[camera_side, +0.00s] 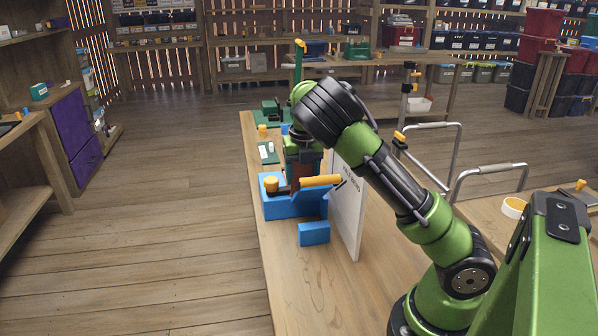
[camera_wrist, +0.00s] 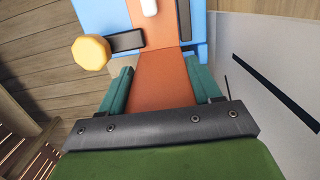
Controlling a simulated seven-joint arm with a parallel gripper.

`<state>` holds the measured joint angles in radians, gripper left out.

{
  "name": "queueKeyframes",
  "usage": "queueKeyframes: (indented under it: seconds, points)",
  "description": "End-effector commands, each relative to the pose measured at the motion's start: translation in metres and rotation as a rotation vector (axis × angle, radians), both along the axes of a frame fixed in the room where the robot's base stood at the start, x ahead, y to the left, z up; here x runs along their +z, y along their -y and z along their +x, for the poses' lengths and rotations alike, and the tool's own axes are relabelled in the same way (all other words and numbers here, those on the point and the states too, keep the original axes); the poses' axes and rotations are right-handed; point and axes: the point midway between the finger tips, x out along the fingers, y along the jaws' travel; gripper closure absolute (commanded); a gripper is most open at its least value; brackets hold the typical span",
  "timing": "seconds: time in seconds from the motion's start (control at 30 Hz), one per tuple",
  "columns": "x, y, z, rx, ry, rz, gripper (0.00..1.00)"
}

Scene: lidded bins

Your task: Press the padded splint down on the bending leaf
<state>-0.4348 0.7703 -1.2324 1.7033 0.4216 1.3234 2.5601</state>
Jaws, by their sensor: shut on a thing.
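My gripper (camera_side: 304,158) points down over a blue bending jig (camera_side: 280,208) on the bench. In the wrist view its teal fingers (camera_wrist: 161,86) are shut on the sides of an orange-brown strip, apparently the padded splint (camera_wrist: 152,62). The splint runs away from me onto the blue jig (camera_wrist: 100,18), with a small white rounded piece (camera_wrist: 149,7) at its far end. In the side view a bit of the splint (camera_side: 303,177) shows under the gripper. I cannot make out the bending leaf for certain, nor whether the splint touches it.
A yellow knob (camera_side: 271,184) on a dark arm and a yellow handle (camera_side: 320,181) sit on the jig. A white upright panel (camera_side: 348,212) stands close on the right. A blue block (camera_side: 314,233) lies in front. The near bench (camera_side: 295,285) is clear.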

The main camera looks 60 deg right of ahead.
Motion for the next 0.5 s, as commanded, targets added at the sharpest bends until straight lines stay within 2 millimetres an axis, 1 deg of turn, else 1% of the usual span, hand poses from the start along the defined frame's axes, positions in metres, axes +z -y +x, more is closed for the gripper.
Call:
queueKeyframes:
  seconds: [0.03,0.2,0.5]
  points:
    - [0.000,-0.005,-0.002,0.004,0.027,-0.023,0.92]
    - [-0.003,-0.012,-0.009,0.003,0.113,-0.107,0.92]
    - [-0.005,-0.015,-0.015,-0.003,0.191,-0.187,0.92]
